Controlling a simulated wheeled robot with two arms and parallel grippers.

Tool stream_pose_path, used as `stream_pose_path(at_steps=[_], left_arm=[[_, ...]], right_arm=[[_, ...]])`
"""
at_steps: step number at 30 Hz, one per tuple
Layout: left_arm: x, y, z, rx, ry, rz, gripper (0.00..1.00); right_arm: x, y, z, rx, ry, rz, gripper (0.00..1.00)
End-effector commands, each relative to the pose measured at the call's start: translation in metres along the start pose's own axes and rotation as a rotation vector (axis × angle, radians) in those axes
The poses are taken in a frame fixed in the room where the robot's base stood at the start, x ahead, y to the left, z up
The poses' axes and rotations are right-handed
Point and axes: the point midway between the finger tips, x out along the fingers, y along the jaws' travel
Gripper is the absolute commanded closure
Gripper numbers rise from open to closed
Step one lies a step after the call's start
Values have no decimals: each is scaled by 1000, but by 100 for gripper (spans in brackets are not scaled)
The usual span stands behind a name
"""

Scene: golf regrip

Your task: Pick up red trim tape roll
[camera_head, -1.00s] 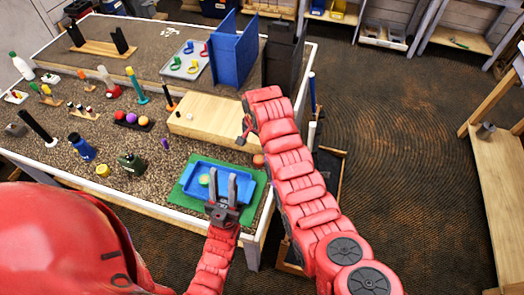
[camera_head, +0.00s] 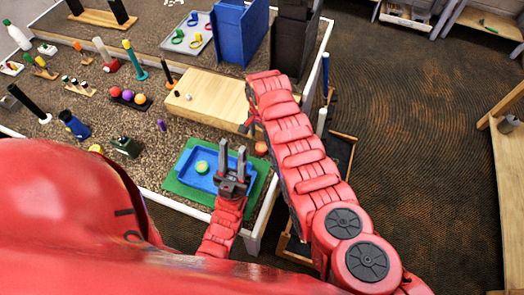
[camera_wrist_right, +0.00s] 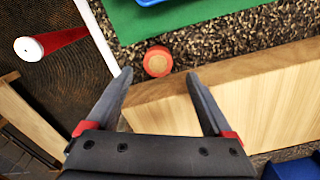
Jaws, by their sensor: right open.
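The red trim tape roll (camera_head: 261,148) appears to be the small round red-orange disc lying flat on the speckled bench top, near the front edge of the wooden board. In the right wrist view the roll (camera_wrist_right: 158,61) lies beyond the fingertips, roughly between their lines. My right gripper (camera_wrist_right: 158,84) is open and empty, above the board's edge and apart from the roll. In the head view the right gripper (camera_head: 247,124) is small and partly hidden by its arm. My left gripper (camera_head: 232,156) is open, with its fingers over the blue tray.
The blue tray (camera_head: 187,180) on a green mat (camera_head: 174,186) holds a round green-yellow item (camera_head: 202,167). The wooden board (camera_head: 215,97) is beside the roll. A red, white-capped cylinder (camera_wrist_right: 30,48) stands off the bench edge. Several coloured rings lie on a grey tray (camera_head: 180,46).

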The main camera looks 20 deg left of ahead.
Motion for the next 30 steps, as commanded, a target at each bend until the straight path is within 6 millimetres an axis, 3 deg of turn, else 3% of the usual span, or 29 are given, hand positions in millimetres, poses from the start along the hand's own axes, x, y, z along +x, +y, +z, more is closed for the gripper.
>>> stream_pose_path(at_steps=[5, 13, 21, 30], left_arm=[[-8, 0, 1, 0, 0, 0, 65], [-40, 2, 7, 0, 0, 0, 65], [-40, 2, 7, 0, 1, 0, 65], [-40, 2, 7, 0, 0, 0, 65]], right_arm=[[11, 0, -1, -1, 2, -3, 14], [54, 3, -3, 1, 0, 0, 14], [54, 2, -4, 1, 2, -3, 14], [54, 2, -3, 1, 2, -3, 66]])
